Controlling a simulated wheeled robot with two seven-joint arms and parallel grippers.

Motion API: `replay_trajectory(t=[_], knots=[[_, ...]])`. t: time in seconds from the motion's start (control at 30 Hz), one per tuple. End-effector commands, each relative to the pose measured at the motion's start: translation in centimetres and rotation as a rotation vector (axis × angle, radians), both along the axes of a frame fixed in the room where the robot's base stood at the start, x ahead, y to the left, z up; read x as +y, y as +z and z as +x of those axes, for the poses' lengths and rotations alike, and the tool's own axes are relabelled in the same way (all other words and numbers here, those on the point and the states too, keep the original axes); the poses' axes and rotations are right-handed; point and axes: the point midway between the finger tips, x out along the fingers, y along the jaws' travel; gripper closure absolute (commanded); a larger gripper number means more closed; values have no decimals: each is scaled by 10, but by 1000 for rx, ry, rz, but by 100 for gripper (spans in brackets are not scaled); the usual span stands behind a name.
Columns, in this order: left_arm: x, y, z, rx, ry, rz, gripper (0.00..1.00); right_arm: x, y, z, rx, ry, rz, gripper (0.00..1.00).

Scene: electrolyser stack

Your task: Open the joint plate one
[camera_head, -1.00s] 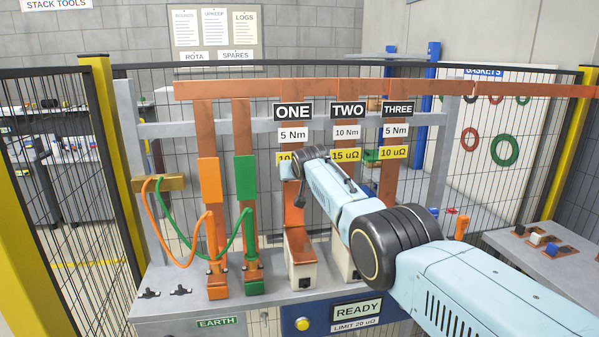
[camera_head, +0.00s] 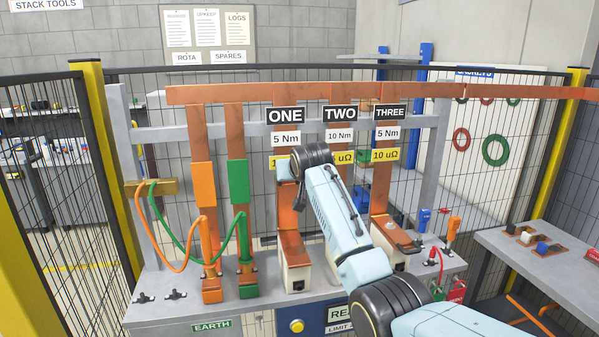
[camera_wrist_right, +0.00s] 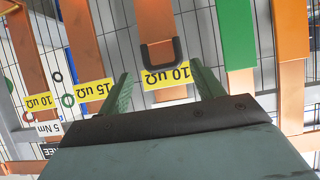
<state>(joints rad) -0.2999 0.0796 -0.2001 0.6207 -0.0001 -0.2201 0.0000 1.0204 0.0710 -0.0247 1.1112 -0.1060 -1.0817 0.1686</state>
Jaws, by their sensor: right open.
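Joint plate one (camera_head: 287,208) is a copper strip below the ONE sign (camera_head: 285,116). My right arm covers its upper part in the head view. In the right wrist view, which is upside down, the copper plate (camera_wrist_right: 155,22) carries a black U-shaped handle (camera_wrist_right: 160,56) beside the yellow 10 uΩ label (camera_wrist_right: 167,75). My right gripper (camera_wrist_right: 165,88) has two green fingers spread apart, one on each side of the label, with the handle beyond them. Nothing is held between them. In the head view its fingers are hidden. My left gripper is not in view.
Orange and green cables (camera_head: 176,225) loop at the left of the stack. Plates under TWO (camera_head: 339,114) and THREE (camera_head: 389,112) stand close on the right. A bench with small blocks (camera_head: 540,246) is at the right. Mesh fencing (camera_head: 70,180) encloses the area.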

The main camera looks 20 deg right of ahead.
Motion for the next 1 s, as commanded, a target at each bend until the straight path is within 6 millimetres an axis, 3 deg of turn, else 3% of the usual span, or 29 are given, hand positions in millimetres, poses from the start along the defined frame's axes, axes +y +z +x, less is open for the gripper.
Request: replay_trajectory(t=[0.3, 0.5, 1.0], knots=[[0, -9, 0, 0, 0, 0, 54, 6, 20, -36, -5, 0, -1, 33], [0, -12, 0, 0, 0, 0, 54, 9, 29, -51, -3, 0, -1, 33], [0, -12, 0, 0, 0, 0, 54, 9, 31, -54, -2, -1, -1, 33]])
